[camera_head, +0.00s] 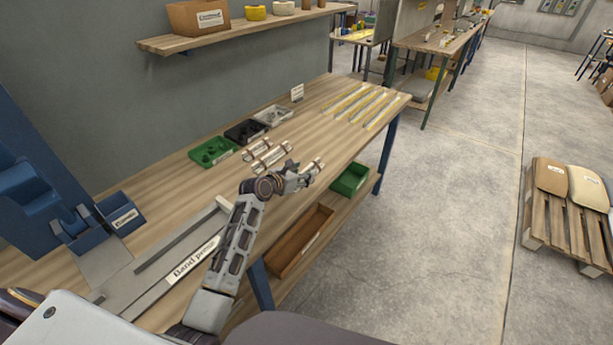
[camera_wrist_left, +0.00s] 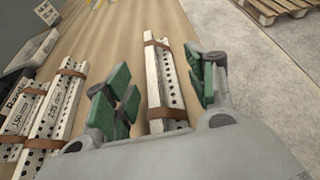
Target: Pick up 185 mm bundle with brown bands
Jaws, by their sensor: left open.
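A pale perforated bundle with brown bands (camera_wrist_left: 157,85) lies on the bench between the open fingers of my left gripper (camera_wrist_left: 155,92) in the left wrist view. Its near end is hidden by the gripper body. In the head view the same bundle (camera_head: 314,165) shows just beyond my left gripper (camera_head: 299,178). The fingers have green pads and hold nothing. Two more banded bundles lie to the left: one labelled 225 cm or similar (camera_wrist_left: 58,106) and one beside it (camera_wrist_left: 17,113). I cannot read a 185 mm label on the bundle between the fingers. My right gripper is not in view.
Green (camera_head: 212,152), black (camera_head: 245,132) and grey (camera_head: 273,115) trays stand behind the bundles. Long strips (camera_head: 370,108) lie at the far end. A green bin (camera_head: 350,179) sits below.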

